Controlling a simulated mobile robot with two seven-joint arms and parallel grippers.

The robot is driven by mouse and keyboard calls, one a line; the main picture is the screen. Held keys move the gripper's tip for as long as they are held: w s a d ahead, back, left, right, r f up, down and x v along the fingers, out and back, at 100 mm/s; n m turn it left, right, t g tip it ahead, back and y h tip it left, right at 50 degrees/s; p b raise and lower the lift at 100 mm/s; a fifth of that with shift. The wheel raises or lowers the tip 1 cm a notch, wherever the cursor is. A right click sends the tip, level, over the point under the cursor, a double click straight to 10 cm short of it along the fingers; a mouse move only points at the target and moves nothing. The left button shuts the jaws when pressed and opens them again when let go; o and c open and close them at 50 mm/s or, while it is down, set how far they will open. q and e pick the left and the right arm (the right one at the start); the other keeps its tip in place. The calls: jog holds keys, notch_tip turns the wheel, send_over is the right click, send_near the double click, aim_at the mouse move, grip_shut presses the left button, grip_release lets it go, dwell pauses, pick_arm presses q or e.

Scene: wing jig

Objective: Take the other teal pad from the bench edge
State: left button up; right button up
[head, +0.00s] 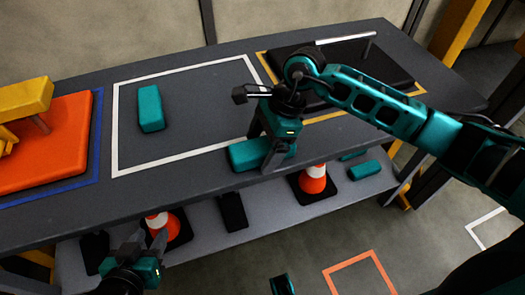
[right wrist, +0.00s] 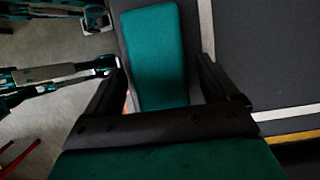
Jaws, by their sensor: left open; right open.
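A teal pad (head: 242,155) lies at the front edge of the bench, partly behind my right gripper (head: 268,152). That gripper is open and its fingers point down at the pad's right part. In the right wrist view the pad (right wrist: 155,50) lies in line with the gap between the open fingers (right wrist: 160,78); I cannot tell whether they touch it. Another teal pad (head: 151,108) lies inside the white-outlined area on the bench top. My left gripper (head: 149,240) is open and empty in front of the lower shelf, at the lower left.
The bench (head: 215,178) has a free middle. An orange block (head: 60,140) with a yellow part stands at the left, a dark plate at the back right. Traffic cones (head: 313,178) and a teal piece (head: 364,170) are on the lower shelf (head: 265,208).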

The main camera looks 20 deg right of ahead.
jog(key=shift+a+f, duration=0.1)
jog(key=shift+f, duration=0.05)
jog(key=shift+c, duration=0.4)
jog(key=c, duration=1)
jog(key=shift+o, duration=0.2)
jog(key=shift+r, duration=0.2)
